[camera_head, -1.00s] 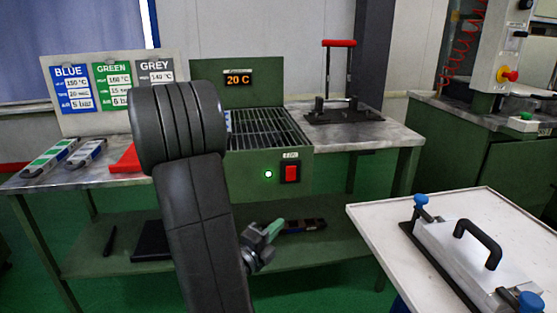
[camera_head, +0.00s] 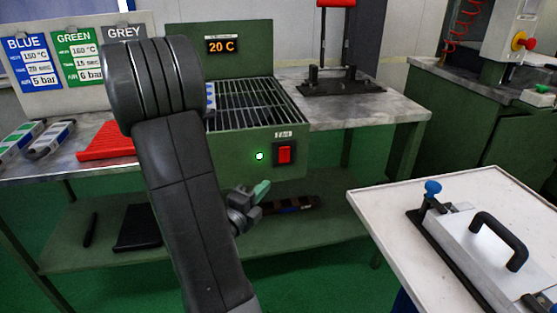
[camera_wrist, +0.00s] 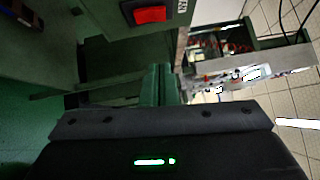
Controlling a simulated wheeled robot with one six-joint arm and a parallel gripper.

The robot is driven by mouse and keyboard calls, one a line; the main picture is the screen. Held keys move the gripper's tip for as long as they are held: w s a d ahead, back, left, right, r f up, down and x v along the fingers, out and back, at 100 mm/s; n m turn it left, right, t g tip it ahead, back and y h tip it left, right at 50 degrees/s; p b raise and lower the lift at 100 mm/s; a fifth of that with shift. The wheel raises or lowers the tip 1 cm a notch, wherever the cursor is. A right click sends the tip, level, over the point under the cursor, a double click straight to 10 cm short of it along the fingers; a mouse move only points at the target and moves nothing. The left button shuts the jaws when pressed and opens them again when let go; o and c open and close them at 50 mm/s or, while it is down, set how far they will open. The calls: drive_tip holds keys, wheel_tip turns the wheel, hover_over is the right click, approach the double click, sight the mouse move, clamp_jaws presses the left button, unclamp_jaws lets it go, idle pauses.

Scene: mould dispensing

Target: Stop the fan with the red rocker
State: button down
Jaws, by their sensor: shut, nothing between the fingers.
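The red rocker (camera_head: 286,153) sits in a dark frame on the front panel of the green cooling unit (camera_head: 232,172), under a small label. A green lamp (camera_head: 259,156) is lit to its left. The rocker also shows at the top of the wrist view (camera_wrist: 150,14). The fan itself is not visible. My gripper (camera_head: 262,190) is below and slightly left of the rocker, apart from it, partly hidden behind my arm. Its green fingers are shut and empty; they also show in the wrist view (camera_wrist: 160,82), below the rocker.
A display (camera_head: 222,45) reads 20 C above the slatted grille (camera_head: 250,100). A lower shelf (camera_head: 180,240) is behind my gripper. A white table (camera_head: 390,215) with a handled mould (camera_head: 480,255) stands right.

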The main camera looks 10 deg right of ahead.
approach(287, 152)
drive_tip(key=d, duration=0.3)
drive_tip(key=w, duration=0.3)
drive_tip(key=shift+d+r, duration=0.2)
drive_tip(key=shift+d, duration=0.2)
drive_tip(key=shift+w, duration=0.6)
drive_tip(key=shift+w, duration=0.1)
drive_tip(key=shift+w+b, duration=0.15)
drive_tip(key=shift+b, duration=0.35)
drive_tip(key=shift+r+p, duration=0.15)
drive_tip(key=shift+p, duration=0.15)
